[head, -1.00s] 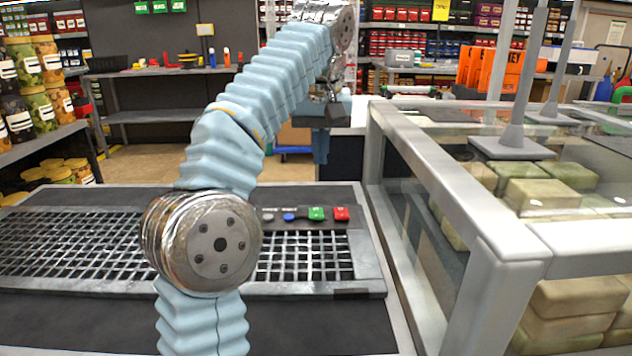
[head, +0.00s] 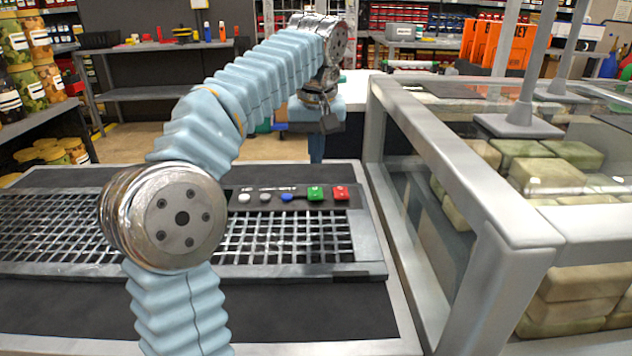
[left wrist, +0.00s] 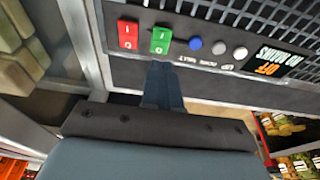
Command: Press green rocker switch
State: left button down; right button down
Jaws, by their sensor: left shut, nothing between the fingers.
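The green rocker switch (head: 315,193) sits on the dark control strip of the grated machine, between a blue button (head: 287,197) and a red rocker switch (head: 341,193). In the left wrist view the green switch (left wrist: 161,40) lies just ahead of the fingertips, with a small gap in the picture. My left gripper (head: 316,150) is shut and empty. In the head view it is at the far side of the strip, in line with the green switch. Its fingers show in the left wrist view (left wrist: 162,70). My right gripper is in neither view.
A metal-framed clear case (head: 470,210) with pale blocks stands close on the right. The metal grating (head: 285,235) lies on the near side of the switches. Two grey round buttons (left wrist: 228,50) sit beside the blue one. Shelves stand behind.

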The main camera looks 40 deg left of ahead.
aim_at(316, 196)
pick_arm(q)
jog(key=x, duration=0.4)
jog(key=s+d+x, duration=0.1)
jog(key=x, duration=0.2)
jog(key=shift+f, duration=0.2)
jog(key=shift+s+d+f+b, duration=0.15)
jog(key=shift+f+b, duration=0.45)
jog(key=shift+b, duration=0.5)
jog(key=shift+f+t+y, duration=0.1)
jog(key=shift+t+y, duration=0.2)
jog(key=shift+t, duration=0.1)
jog(key=shift+s+r, duration=0.15)
jog(key=shift+r, duration=0.2)
jog(key=shift+f, duration=0.1)
jog(key=shift+w+a+r+p, duration=0.35)
jog(key=shift+w+p, duration=0.05)
jog(key=shift+p, duration=0.2)
jog(key=shift+w+a, duration=0.2)
jog(key=shift+w, duration=0.05)
